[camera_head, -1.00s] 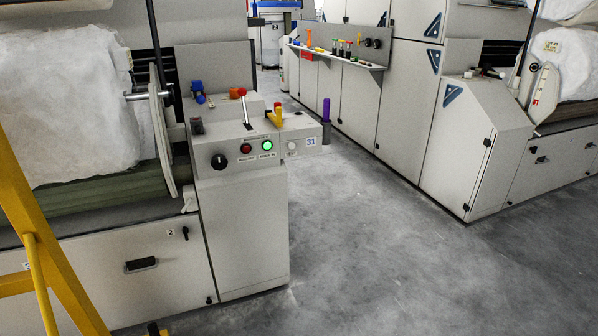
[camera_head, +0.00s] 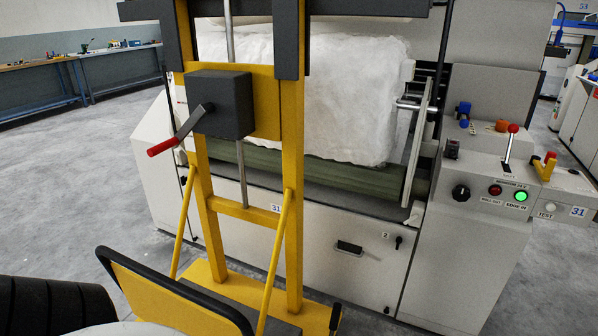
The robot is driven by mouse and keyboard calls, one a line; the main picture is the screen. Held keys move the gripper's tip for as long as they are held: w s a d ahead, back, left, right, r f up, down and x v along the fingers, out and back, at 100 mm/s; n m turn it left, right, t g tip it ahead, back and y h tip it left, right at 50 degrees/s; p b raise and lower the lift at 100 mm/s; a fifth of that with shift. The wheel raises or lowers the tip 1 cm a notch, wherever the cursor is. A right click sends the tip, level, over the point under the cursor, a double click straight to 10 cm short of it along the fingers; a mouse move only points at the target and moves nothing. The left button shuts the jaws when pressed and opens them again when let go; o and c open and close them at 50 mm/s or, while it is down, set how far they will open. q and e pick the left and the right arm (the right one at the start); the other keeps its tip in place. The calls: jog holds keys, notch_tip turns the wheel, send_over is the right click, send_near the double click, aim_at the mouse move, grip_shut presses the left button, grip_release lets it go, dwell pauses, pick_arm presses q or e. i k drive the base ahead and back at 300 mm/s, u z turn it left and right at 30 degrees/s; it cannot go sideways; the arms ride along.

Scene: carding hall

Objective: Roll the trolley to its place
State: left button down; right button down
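The trolley (camera_head: 295,130) is a yellow upright lifting frame with two posts, a dark box and a crank with a red grip (camera_head: 162,147). It stands upright at the front of the carding machine with the roll, its low yellow base (camera_head: 208,283) on the floor. A black-edged yellow panel (camera_head: 165,290) rises at the lower left, and I cannot tell whether it joins the trolley. The top of the frame is cut off by the picture edge. Neither of my grippers is in view.
Behind the trolley, the grey machine (camera_head: 365,240) holds a white fibre roll (camera_head: 345,95) over a green roller. Its control panel (camera_head: 500,185), marked 31, has a lit green button. Blue workbenches (camera_head: 120,70) stand far left. Open grey floor (camera_head: 85,165) lies left.

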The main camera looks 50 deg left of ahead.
aim_at(208, 299)
jog(key=z, duration=0.9)
jog(key=k, duration=0.9)
jog(key=u, duration=1.9)
